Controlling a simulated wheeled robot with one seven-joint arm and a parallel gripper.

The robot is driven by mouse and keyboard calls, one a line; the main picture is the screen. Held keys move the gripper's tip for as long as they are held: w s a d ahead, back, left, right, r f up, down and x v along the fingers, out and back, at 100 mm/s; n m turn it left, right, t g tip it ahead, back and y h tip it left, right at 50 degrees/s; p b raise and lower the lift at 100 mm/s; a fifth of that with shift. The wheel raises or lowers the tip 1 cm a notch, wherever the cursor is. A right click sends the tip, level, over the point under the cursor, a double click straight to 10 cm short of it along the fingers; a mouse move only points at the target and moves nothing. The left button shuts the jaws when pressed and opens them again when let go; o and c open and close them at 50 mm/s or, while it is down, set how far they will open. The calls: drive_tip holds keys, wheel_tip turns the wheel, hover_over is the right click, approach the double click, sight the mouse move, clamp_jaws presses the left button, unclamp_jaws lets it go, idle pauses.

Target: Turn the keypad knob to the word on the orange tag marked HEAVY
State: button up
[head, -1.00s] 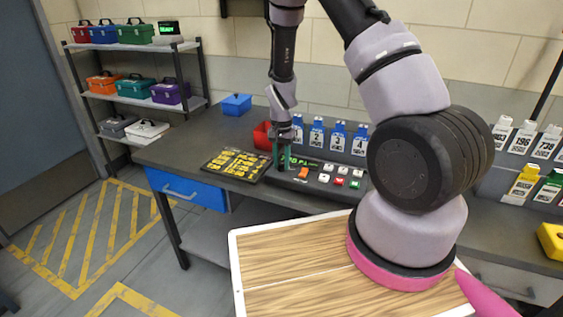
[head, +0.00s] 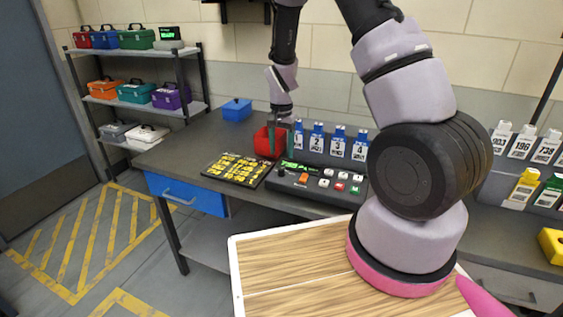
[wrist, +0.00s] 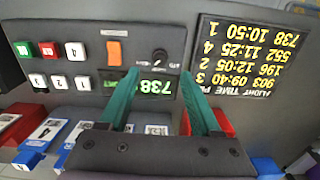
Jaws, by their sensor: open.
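The dark keypad (head: 318,190) lies on the bench with a lit green display (wrist: 155,88), white, red and green buttons, and an orange patch (wrist: 114,51). Its small black knob (wrist: 160,57) sits between the orange patch and the black board in the wrist view. The knob's labels are too small to read. I cannot read HEAVY on any orange thing. My gripper (head: 284,153) is open above the keypad's left end. In the wrist view, my gripper (wrist: 160,72) has its teal fingers either side of the knob in the picture, apart from it, with nothing between them.
A black board with yellow text (head: 237,169) lies left of the keypad. A blue bin (head: 237,109) is at the back left. A shelf (head: 137,101) holds several coloured toolboxes.

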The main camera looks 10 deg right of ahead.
drive_tip(key=shift+r, duration=2)
drive_tip(key=shift+r, duration=0.1)
wheel_tip(320, 180, up, 11)
drive_tip(key=t+y, duration=0.1)
hover_over(282, 168)
drive_tip(key=s+d, duration=0.1)
drive_tip(key=s, duration=0.1)
drive_tip(key=s+d+r+n+t+y, duration=0.15)
drive_tip(key=s+r, duration=0.35)
drive_tip(key=r, duration=0.5)
drive_tip(key=s+d+r+n+t, duration=0.1)
drive_tip(key=s+r+t, duration=0.1)
drive_tip(key=s+r, duration=0.3)
drive_tip(key=s+d+r+t, duration=0.1)
drive_tip(key=s+r+t, duration=0.1)
drive_tip(key=s+r, duration=0.4)
drive_tip(key=s, duration=0.5)
drive_tip(key=shift+d+r+n+t, duration=0.2)
drive_tip(key=shift+d+n+t, duration=0.15)
